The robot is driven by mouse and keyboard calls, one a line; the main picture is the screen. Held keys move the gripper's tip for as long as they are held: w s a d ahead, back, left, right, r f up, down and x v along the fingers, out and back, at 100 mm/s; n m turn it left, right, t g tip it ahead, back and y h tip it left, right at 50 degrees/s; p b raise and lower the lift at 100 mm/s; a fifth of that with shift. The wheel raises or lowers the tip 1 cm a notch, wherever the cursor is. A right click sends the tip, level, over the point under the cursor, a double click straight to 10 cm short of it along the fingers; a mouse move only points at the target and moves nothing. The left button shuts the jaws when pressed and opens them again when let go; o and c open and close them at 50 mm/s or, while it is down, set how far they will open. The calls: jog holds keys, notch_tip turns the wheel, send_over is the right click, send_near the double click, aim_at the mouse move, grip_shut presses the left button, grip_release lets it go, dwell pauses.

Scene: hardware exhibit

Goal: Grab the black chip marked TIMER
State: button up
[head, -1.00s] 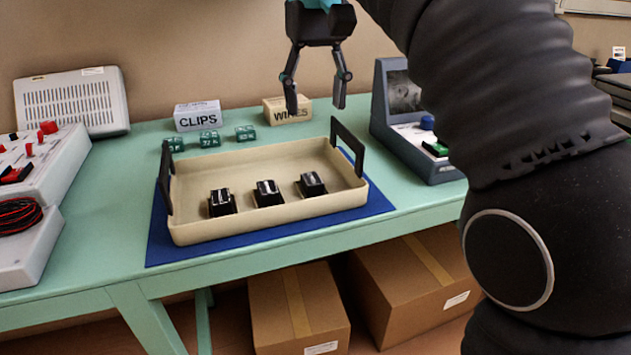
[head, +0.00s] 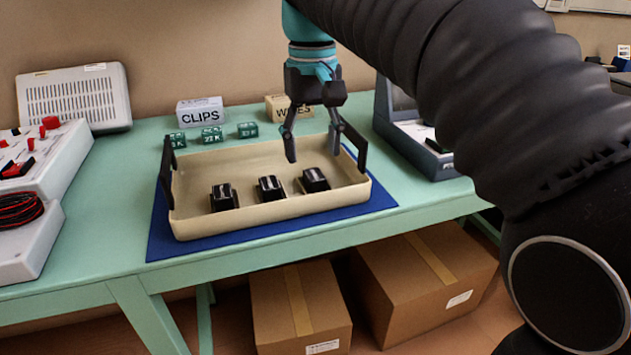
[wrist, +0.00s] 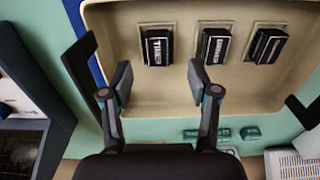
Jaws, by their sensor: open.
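Three black chips sit in a row in a cream tray (head: 215,163). In the wrist view the left chip (wrist: 158,48) has white lettering that seems to start with "TI"; the rest is hard to read. It matches the right chip (head: 314,180) in the head view. The middle chip (head: 270,189) and the other end chip (head: 223,197) have labels I cannot read clearly. My gripper (head: 312,150) is open and empty above the tray, over its back right part. In the wrist view the fingertips (wrist: 159,82) are apart, with the left chip ahead of the gap between them.
The tray has upright dark handles (head: 355,150) at both ends and lies on a blue mat (head: 160,240). Behind it stand small green blocks (head: 212,135), a CLIPS box (head: 202,112) and a partly hidden WIRES box (head: 276,107). A grey device (head: 415,135) stands right.

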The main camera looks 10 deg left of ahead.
aim_at(314, 172)
jog(key=f, duration=0.4)
jog(key=shift+w+f+b, duration=0.3)
jog(key=shift+f+b, duration=0.1)
jog(key=c, duration=1.1)
